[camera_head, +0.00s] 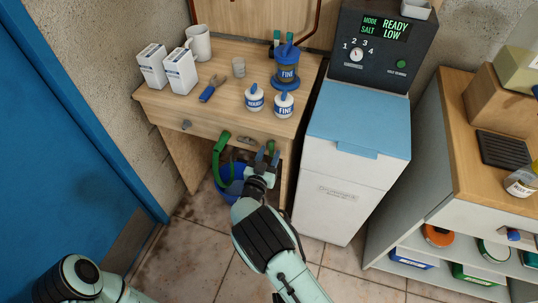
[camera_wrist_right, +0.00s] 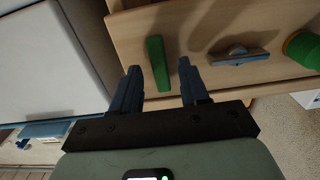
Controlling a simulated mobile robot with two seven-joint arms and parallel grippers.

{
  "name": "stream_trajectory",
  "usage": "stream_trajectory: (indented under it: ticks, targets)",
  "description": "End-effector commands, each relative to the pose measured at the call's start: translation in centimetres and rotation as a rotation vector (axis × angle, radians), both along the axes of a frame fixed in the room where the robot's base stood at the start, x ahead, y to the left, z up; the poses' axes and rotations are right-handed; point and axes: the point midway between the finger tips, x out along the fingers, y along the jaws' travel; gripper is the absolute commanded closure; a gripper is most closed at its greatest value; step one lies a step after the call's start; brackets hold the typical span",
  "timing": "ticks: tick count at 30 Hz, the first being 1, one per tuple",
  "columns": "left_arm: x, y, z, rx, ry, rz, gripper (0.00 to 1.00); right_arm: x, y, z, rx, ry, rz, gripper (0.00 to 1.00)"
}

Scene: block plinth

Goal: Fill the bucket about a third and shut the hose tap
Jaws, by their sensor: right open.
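The blue bucket (camera_head: 229,180) stands on the floor under the wooden table, partly hidden by my right arm. A green hose (camera_head: 217,158) hangs from the table front down into the bucket. I cannot see any water or its level. A green lever (camera_wrist_right: 157,63), which looks like the tap handle, sits on the table front. It also shows in the head view (camera_head: 270,146). My right gripper (camera_head: 267,157) is open, its fingers on either side of the lever with gaps showing. The right wrist view shows both fingertips (camera_wrist_right: 157,75). My left gripper is out of view.
On the table (camera_head: 222,113) are two cartons (camera_head: 180,71), a mug (camera_head: 198,43), a glass, a blue-handled tool and small labelled jars. A water softener cabinet (camera_head: 343,190) stands close on the right. A metal fitting (camera_wrist_right: 238,56) sits beside the lever. A blue door is left.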

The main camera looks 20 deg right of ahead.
Motion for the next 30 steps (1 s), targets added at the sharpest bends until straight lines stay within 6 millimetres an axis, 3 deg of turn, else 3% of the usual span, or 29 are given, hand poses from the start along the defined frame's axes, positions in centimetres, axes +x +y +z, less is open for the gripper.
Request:
stream_trajectory:
  ticks: [10,11,14,15,30]
  targets:
    - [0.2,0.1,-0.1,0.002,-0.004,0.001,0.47,0.4,-0.3,0.0,-0.001,0.000,0.000,0.55]
    - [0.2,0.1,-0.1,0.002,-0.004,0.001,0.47,0.4,-0.3,0.0,-0.001,0.000,0.000,0.62]
    - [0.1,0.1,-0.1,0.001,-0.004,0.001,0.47,0.4,-0.3,0.0,-0.001,0.000,0.001,0.94]
    - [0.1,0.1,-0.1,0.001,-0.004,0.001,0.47,0.4,-0.3,0.0,-0.001,0.000,0.000,1.00]
    - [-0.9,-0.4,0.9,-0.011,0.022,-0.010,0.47,0.2,-0.4,0.2,-0.085,0.056,0.001,1.00]
